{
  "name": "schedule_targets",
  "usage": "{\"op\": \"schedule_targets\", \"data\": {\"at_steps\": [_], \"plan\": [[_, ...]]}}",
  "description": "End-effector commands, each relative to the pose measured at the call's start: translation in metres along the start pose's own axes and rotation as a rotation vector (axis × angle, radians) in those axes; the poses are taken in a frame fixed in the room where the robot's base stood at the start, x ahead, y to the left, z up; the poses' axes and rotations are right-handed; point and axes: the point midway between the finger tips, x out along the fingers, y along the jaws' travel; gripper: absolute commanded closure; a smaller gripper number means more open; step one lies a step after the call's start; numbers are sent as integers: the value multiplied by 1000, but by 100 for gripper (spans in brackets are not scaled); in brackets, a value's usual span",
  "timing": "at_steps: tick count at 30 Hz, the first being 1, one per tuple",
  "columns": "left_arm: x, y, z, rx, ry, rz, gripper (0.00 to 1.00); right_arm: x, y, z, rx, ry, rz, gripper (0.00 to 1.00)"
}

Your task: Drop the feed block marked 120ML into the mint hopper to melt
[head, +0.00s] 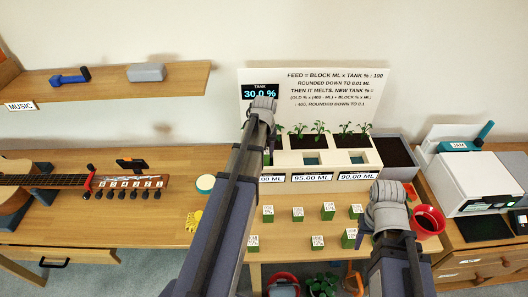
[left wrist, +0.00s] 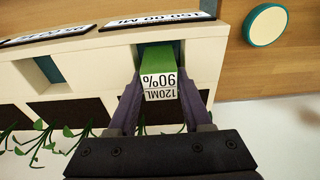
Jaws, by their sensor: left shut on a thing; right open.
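The green feed block (left wrist: 156,58) has a white label reading 120ML and 90%, upside down in the left wrist view. My left gripper (left wrist: 158,88) is shut on it, with a finger on each side. The block is at the end opening of the white planter box (left wrist: 105,62); I cannot tell how deep it sits. In the head view my left arm hides most of the gripper (head: 267,143) and that opening. Two other teal-lined hoppers (head: 311,158) show beside it. No name marks the mint one. My right gripper (head: 371,228) is open and empty near the table's right side.
Several green labelled blocks (head: 297,214) stand on the table in front of the box. A tank board (head: 330,90) reading 30.0 % stands behind it. A red cup (head: 428,220) stands at the right. A round teal-rimmed lid (head: 205,183) lies left of my arm.

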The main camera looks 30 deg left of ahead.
Motion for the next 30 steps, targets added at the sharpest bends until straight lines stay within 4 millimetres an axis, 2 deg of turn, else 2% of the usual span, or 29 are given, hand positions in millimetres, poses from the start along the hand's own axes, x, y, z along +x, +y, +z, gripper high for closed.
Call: {"op": "schedule_targets", "data": {"at_steps": [7,8,16,17,25,30], "plan": [[0,0,0,0,0,0,100,0,0,0,0,0,0,50],[0,0,0,0,0,0,48,0,0,0,0,0,0,50],[0,0,0,0,0,0,18,0,0,0,0,0,0,50],[0,0,0,0,0,0,16,0,0,0,0,0,0,50],[0,0,0,0,0,0,16,0,0,0,0,0,0,50],[-8,0,0,0,0,0,16,-8,1,0,0,0,0,50]]}}
